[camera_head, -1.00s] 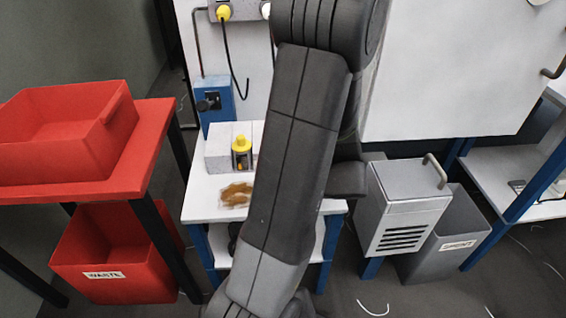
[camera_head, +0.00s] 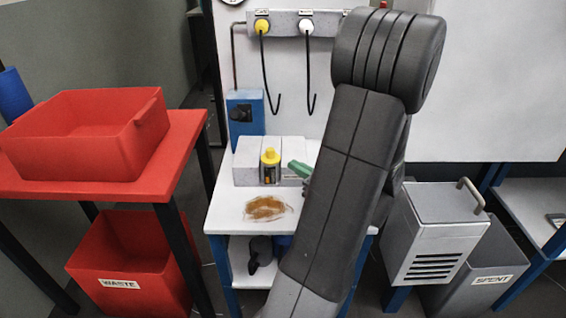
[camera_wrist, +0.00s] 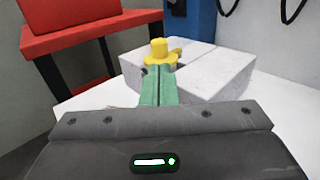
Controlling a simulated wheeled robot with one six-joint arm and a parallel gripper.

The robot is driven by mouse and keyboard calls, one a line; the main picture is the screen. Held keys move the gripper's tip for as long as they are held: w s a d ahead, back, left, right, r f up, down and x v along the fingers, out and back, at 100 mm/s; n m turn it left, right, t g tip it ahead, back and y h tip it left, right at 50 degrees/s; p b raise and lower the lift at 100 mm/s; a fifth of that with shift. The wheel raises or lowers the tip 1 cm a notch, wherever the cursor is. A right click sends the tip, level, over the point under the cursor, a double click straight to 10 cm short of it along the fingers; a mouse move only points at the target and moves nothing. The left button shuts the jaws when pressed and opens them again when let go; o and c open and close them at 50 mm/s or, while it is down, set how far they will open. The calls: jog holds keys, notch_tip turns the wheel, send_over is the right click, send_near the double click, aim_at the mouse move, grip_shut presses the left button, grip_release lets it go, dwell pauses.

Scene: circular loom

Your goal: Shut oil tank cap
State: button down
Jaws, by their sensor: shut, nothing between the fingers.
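A small dark container with a pale label and a yellow cap (camera_head: 270,157) stands at the front of a pale grey block on the white bench. I cannot tell whether this is the oil tank, or how tightly the cap sits. In the wrist view the yellow cap (camera_wrist: 158,50) shows just beyond my fingertips, which hide the container's body. My gripper (camera_head: 291,165) has green fingers, just right of the container in the head view. The fingers (camera_wrist: 158,70) are shut together and empty. I cannot tell whether they touch the container.
The pale block (camera_head: 247,160) sits behind the container. A brown stain (camera_head: 266,208) marks the white bench (camera_head: 225,205). A blue box (camera_head: 246,112) with a black knob is behind. Red bins (camera_head: 85,135) stand left, a grey vented box (camera_head: 436,235) right. Two hoses hang above.

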aim_at(273, 154)
jog(key=b+x, duration=0.1)
jog(key=x, duration=0.4)
jog(key=shift+w, duration=0.1)
jog(key=shift+w+a, duration=0.1)
jog(key=shift+a, duration=0.1)
jog(key=shift+w+a+r, duration=0.1)
jog(key=shift+a, duration=0.25)
